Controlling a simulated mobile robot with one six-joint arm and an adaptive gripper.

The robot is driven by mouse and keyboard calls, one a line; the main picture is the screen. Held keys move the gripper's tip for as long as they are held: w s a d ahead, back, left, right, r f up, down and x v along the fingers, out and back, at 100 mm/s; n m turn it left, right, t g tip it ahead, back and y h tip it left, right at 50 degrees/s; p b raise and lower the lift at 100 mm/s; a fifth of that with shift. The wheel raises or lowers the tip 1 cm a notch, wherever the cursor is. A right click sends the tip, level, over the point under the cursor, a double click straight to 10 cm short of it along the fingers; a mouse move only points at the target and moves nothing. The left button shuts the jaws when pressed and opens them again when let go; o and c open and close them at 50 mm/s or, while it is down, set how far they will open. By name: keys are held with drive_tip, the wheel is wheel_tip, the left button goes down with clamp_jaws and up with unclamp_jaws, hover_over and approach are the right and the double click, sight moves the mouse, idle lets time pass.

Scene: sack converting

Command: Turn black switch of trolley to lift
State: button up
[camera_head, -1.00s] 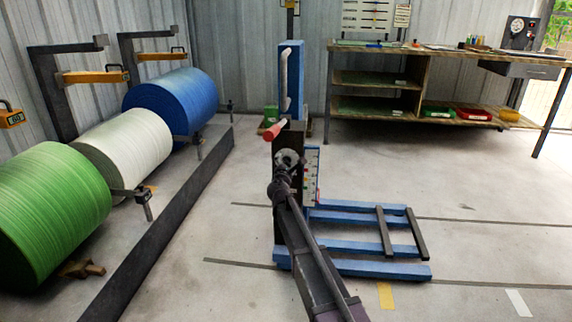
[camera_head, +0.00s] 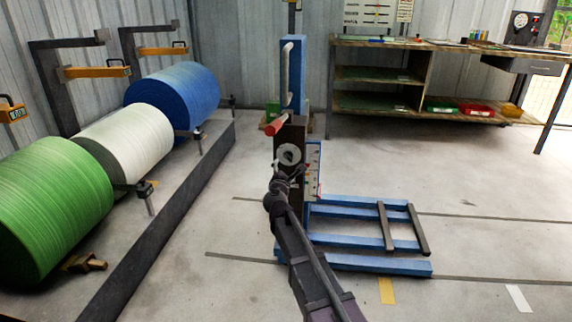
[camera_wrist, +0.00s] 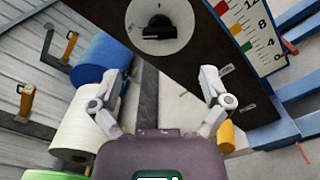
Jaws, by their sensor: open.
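The blue lift trolley (camera_head: 293,80) stands upright on the floor in mid-picture. Its dark control panel carries a round silver plate (camera_head: 289,154). In the wrist view the black switch (camera_wrist: 153,32) sits on this plate at the top, its handle bar lying roughly crosswise. Small labels lie beside it, too small to read. My gripper (camera_wrist: 160,77) is open and empty, its two fingers spread apart below the switch in the wrist view. In the head view my gripper (camera_head: 284,178) is in front of the panel, just below the plate. I cannot tell the gap to the panel.
A red-tipped handle (camera_head: 276,124) juts out above the panel. A numbered scale (camera_wrist: 248,35) is right of it. Blue forks (camera_head: 365,220) reach right along the floor. Green (camera_head: 50,205), white (camera_head: 125,140) and blue (camera_head: 172,95) rolls lie left. A workbench (camera_head: 365,73) stands behind.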

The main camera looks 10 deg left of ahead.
drive_tip(key=shift+s, duration=1.95)
